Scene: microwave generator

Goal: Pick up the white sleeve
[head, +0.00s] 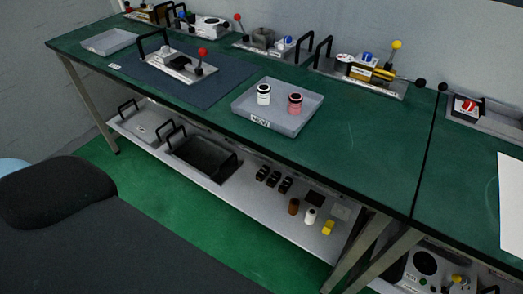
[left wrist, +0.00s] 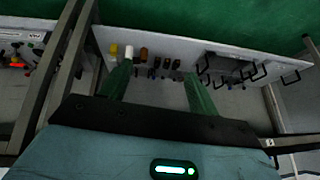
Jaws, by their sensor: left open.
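A small white cylinder, which looks like the white sleeve (head: 310,216), stands on the lower shelf between a brown cylinder (head: 294,206) and a yellow piece (head: 328,227). It also shows in the left wrist view (left wrist: 128,52), close to the tip of the left-hand finger in the picture. My left gripper (left wrist: 158,72) is open, its two green fingers wide apart with nothing held between them. How far the fingers are from the shelf is hard to tell. A white-and-black cylinder (head: 264,94) stands in the tray on the bench. My right gripper is not in view.
The lower shelf (head: 205,180) also carries several black pieces (head: 273,179) and a dark bin (head: 203,158). The green bench top (head: 360,150) overhangs it, with table legs (head: 357,250) at its right end. A grey tray (head: 302,122) holds a pink cylinder (head: 295,103).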

